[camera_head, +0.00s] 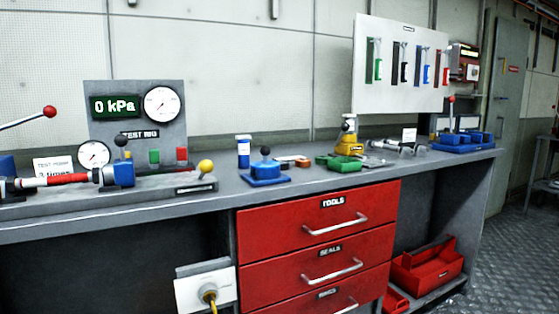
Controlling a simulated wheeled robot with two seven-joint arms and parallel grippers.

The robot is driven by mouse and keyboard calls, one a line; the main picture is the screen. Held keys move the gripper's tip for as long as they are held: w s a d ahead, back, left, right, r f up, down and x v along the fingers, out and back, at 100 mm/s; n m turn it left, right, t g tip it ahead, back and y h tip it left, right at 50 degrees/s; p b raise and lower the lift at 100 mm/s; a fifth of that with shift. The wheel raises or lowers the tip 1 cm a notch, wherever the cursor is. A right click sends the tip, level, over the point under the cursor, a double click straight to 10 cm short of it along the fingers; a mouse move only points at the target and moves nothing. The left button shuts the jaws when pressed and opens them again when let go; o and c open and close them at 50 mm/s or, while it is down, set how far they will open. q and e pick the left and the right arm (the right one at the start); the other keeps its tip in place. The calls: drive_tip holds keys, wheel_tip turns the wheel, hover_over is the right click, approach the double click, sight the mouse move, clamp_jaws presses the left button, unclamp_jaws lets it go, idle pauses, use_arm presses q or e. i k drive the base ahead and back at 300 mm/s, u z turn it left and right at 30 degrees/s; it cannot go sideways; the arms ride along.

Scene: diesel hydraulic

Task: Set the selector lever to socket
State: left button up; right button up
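A test rig panel (135,135) stands at the left with a display reading 0 kPa and a round gauge (162,104). In front of it, a blue block (119,174) carries a short lever with a black ball knob (121,141), roughly upright. A red-sleeved cylinder (68,180) joins the block from the left. A yellow ball knob (206,166) is at the rig's right end. A separate blue unit (265,173) with a black knob (265,150) sits mid-bench. I cannot tell which is the selector lever; no readable socket label shows. Neither gripper is in view.
A long lever with a red ball (49,112) reaches in at left. Red drawers (317,222) are below; a wall board (400,92) holds tools.

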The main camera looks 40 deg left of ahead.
sight(205, 167)
drive_tip(key=z, duration=0.05)
drive_tip(key=i, duration=1.4)
drive_tip(key=u, duration=0.1)
